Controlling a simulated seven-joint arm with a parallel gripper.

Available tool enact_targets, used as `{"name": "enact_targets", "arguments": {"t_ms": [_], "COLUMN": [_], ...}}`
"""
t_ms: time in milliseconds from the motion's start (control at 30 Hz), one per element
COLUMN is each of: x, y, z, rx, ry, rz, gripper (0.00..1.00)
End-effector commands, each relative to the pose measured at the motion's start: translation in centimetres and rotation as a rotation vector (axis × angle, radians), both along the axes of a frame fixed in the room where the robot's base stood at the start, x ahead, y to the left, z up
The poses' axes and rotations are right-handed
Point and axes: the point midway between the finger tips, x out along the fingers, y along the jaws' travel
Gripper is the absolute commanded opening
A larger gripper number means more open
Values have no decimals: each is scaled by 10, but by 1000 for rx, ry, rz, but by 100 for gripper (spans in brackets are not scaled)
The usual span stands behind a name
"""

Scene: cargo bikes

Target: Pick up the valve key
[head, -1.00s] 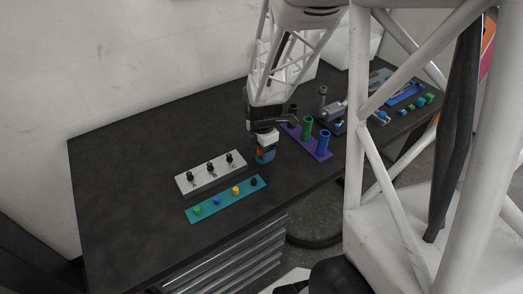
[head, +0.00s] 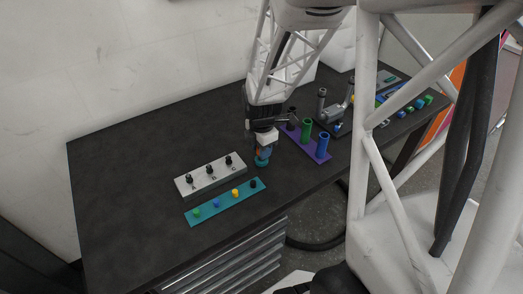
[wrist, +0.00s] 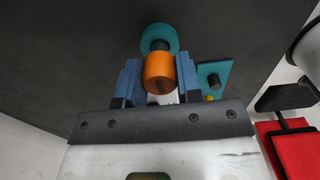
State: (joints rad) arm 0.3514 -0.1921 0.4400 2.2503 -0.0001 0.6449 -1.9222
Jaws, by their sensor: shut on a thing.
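My gripper (wrist: 160,85) has two blue fingers. In the wrist view they are shut on an orange cylinder with a dark mark, which I take to be the valve key (wrist: 159,72). A teal disc (wrist: 158,37) with a dark centre shows just beyond the cylinder; I cannot tell whether it belongs to it.
A white block (head: 209,175) with several black knobs and a teal strip (head: 225,203) with several coloured pegs lie left of my gripper. A purple base (head: 318,152) with upright tubes and a grey fixture (head: 334,116) stand right. The dark table (head: 125,185) is clear at left.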

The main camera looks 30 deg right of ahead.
Motion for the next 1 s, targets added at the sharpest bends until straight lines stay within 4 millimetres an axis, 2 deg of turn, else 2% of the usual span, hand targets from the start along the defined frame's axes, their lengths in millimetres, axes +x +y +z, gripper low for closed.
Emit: {"name": "enact_targets", "arguments": {"t_ms": [200,1000], "x": [-3,-110], "y": [1,39], "z": [25,34], "rx": [-1,-1], "ry": [-3,-3], "rz": [0,0], "gripper": [8,8]}}
